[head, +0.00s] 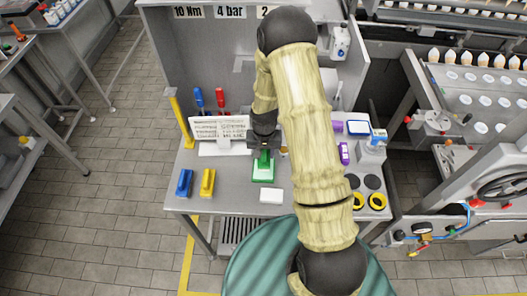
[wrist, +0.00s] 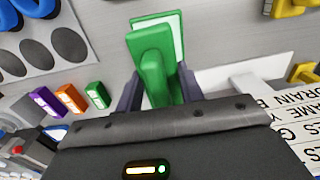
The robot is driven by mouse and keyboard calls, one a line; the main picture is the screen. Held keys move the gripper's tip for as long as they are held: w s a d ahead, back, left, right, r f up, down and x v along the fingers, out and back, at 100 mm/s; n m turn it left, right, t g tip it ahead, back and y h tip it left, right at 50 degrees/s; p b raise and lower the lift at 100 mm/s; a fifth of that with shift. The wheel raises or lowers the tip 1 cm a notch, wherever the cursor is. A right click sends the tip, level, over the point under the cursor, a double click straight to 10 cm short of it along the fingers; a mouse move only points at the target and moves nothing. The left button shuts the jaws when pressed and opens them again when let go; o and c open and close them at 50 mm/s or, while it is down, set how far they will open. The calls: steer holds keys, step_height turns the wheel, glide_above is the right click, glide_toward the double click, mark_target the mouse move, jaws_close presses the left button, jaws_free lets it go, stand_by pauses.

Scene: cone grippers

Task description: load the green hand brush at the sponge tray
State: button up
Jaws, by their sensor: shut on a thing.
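The green hand brush (head: 263,168) is at the middle of the grey worktable, below my gripper (head: 264,148). In the wrist view the green brush (wrist: 151,58) has its handle between the two dark fingers of my gripper (wrist: 158,88), which is shut on it. I cannot tell whether the brush touches the tabletop. I cannot make out which thing is the sponge tray; my arm hides part of the table.
A white block (head: 271,196) lies in front of the green brush. A sign stand (head: 220,130) stands behind. Black discs and yellow rings (head: 376,202) are at the right front.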

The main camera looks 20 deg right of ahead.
mark_target(264, 162)
steer(key=shift+f+b, duration=1.3)
steer(key=shift+f, duration=1.05)
steer(key=shift+s+f+b, duration=0.15)
steer(key=shift+f+b, duration=0.35)
steer(key=shift+f, duration=0.05)
stand_by(0.8)
steer(key=shift+r+p, duration=2.4)
steer(key=shift+r, duration=1.15)
steer(key=shift+f, duration=0.1)
